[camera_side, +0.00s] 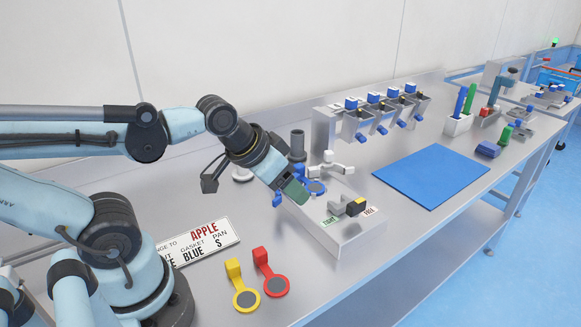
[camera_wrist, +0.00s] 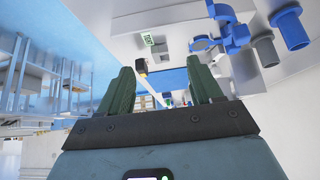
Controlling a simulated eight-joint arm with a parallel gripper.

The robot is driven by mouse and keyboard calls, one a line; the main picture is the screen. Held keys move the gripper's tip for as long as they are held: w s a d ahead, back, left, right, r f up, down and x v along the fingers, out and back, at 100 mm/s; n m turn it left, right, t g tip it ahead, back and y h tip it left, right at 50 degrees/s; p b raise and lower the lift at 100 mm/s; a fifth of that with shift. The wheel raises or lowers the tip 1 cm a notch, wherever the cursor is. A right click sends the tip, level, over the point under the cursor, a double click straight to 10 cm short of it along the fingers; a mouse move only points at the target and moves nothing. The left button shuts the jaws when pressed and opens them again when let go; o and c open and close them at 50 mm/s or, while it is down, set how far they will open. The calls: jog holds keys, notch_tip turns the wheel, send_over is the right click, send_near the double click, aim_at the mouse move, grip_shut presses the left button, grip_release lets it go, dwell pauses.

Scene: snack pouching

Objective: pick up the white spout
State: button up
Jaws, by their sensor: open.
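A white branched piece (camera_side: 328,166) stands at the back of the metal fixture in the side view. A pale round piece (camera_side: 242,175) lies on the table, partly hidden by my wrist. I cannot tell for certain which is the white spout. My gripper (camera_side: 294,192) points down and right above the fixture's left end, in front of the branched piece. In the wrist view my gripper's two green fingers (camera_wrist: 160,85) are apart, with nothing held between them.
A blue part (camera_side: 317,187) and a grey cylinder (camera_side: 297,143) stand close by. Yellow (camera_side: 235,272) and red (camera_side: 262,258) pieces lie in front. A blue mat (camera_side: 432,175) is clear.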

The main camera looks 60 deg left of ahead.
jog(key=w+a+r+n+g+y, duration=0.1)
jog(key=w+a+r+g, duration=0.15)
jog(key=a, duration=0.45)
jog(key=w+a+r+n+g, duration=0.1)
jog(key=w+a+g, duration=0.15)
jog(key=a, duration=0.55)
jog(key=shift+n+g+h, duration=0.4)
jog(key=shift+n+g, duration=0.1)
jog(key=shift+g, duration=0.4)
jog(key=a+f, duration=0.1)
jog(key=a, duration=0.3)
jog(key=a+f, duration=0.1)
jog(key=a, duration=0.4)
jog(key=a+f, duration=0.1)
jog(key=a, duration=0.3)
jog(key=shift+w+a, duration=0.1)
jog(key=shift+a, duration=0.25)
jog(key=shift+a+f, duration=0.1)
jog(key=shift+a, duration=0.2)
jog(key=shift+a+f, duration=0.1)
jog(key=shift+f, duration=0.2)
send_near(241, 174)
jog(key=shift+w+a+f, duration=0.35)
jog(key=shift+w+a, duration=0.45)
jog(key=shift+w, duration=0.05)
jog(key=shift+s+d+f, duration=0.1)
jog(key=shift+f, duration=1.35)
jog(key=shift+s+f, duration=0.1)
jog(key=shift+f, duration=1.4)
jog(key=c, duration=1.2)
